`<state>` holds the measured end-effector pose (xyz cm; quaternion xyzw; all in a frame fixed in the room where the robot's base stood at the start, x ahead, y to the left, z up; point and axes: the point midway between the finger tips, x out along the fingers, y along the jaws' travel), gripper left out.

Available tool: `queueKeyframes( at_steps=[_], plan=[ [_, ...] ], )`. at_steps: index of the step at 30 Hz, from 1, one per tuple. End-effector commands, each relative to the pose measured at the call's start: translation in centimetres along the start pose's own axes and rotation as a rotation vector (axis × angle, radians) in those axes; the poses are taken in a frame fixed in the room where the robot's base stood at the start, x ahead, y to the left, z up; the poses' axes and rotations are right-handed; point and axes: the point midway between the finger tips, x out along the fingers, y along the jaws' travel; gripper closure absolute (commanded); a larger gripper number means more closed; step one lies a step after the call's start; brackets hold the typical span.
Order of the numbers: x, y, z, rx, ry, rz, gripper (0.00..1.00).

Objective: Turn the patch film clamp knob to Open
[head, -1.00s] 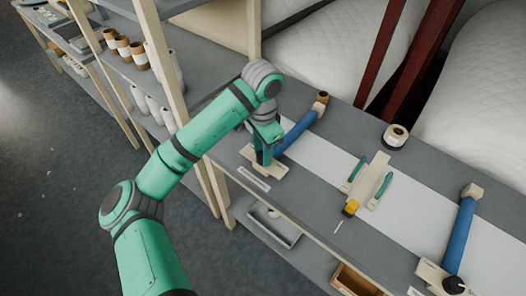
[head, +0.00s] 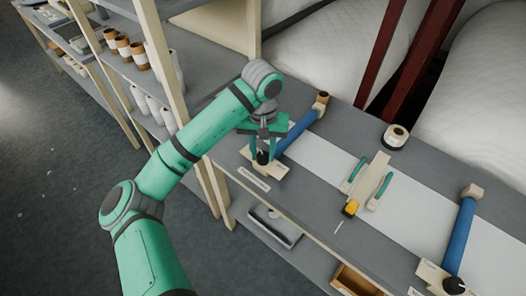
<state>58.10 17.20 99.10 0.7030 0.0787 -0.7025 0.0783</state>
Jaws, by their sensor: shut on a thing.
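My gripper (head: 262,155) points down at the left end of the workbench, its two green fingers on either side of a black clamp knob (head: 263,158). It is shut on this knob. The knob stands on a pale base plate (head: 279,171) at the near end of a blue clamp bar (head: 298,132). A second black knob (head: 454,285) sits on a similar plate at the near end of another blue bar (head: 460,233), at the lower right. The labels and the knob's pointer are too small to read.
Between the bars, a pale holder (head: 369,176) carries green-handled tools (head: 381,190) and a yellow-tipped item (head: 351,208). A tape roll (head: 396,136) stands behind. White film (head: 322,165) lies across the grey bench (head: 330,202). A grey tray (head: 274,227) is below.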

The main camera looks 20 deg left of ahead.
Motion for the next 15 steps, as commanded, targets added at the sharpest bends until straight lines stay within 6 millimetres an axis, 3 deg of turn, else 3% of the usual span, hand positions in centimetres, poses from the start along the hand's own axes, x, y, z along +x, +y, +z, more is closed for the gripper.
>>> queueKeyframes(
  at_steps=[15],
  plan=[
    [0.07, -0.17, 0.17, -0.219, -0.006, -0.004, 0.92]
  ],
)
